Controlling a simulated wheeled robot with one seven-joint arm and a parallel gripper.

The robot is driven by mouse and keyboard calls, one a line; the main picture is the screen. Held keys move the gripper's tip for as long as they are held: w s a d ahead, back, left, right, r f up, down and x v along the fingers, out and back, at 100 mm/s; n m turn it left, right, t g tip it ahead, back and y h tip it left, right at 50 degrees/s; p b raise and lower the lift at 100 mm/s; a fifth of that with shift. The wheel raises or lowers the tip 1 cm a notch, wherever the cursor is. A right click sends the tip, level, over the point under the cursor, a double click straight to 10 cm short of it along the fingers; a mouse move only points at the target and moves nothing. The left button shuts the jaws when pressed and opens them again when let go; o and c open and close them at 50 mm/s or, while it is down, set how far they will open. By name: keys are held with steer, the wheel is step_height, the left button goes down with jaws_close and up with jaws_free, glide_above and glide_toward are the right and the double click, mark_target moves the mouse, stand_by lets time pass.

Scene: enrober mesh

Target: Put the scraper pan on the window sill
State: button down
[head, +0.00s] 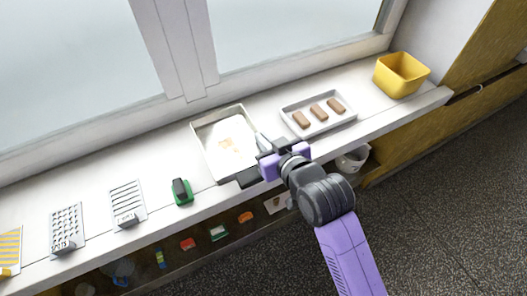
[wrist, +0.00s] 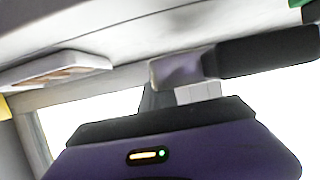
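The scraper pan appears to be the shallow, pale rectangular pan (head: 208,153) with tan smears on its floor. In the head view it seems to lie on the white window sill (head: 95,190), left of the tray of bars. My gripper (head: 256,160) is at the pan's lower right edge, low over the sill. Its two fingertips are apart, one dark and one grey, so it looks open. I cannot tell whether either finger touches the pan. In the wrist view a dark finger (wrist: 268,52) shows at right; the pan is not clearly made out there.
A grey tray (head: 345,119) with three brown bars stands right of the pan, and a yellow bin (head: 402,75) farther right. A green-based block (head: 182,192) and slotted plates (head: 127,203) lie to the left. Below the sill is a shelf with small items (head: 218,233).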

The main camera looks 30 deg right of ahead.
steer(key=shift+f, duration=2.65)
steer(key=c, duration=2.1)
jaws_free()
steer(key=shift+f, duration=0.2)
steer(key=o, duration=0.5)
steer(key=shift+c, duration=0.2)
steer(key=shift+r, duration=0.1)
steer(key=shift+r, duration=0.1)
steer(key=v, duration=1.2)
steer(key=shift+b, duration=0.45)
